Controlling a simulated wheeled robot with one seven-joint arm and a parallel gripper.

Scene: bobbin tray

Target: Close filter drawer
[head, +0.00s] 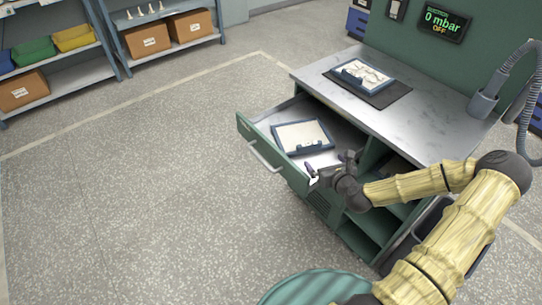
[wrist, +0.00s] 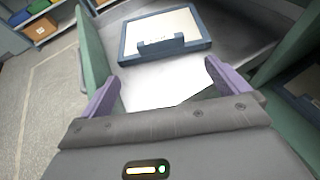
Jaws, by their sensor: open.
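The filter drawer (head: 262,150) stands pulled out of the green workbench, its green front with a pale bar handle (head: 264,157) facing left. The drawer front also shows at the left of the wrist view (wrist: 92,55). A blue-framed tray with a pale filter sheet (head: 302,137) lies inside; it shows ahead of my fingers in the wrist view (wrist: 165,32). My gripper (head: 316,172) is at the near end of the drawer, close to the front panel. Its purple fingers (wrist: 165,88) are spread with nothing held between them. I cannot tell whether a finger touches the front panel.
The worktop (head: 350,105) above the drawer carries another framed tray (head: 362,75) on a dark mat. A gauge (head: 444,21) reads 0 mbar. Open green shelves lie below the top. Shelving with boxes (head: 147,39) stands far left; the floor between is clear.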

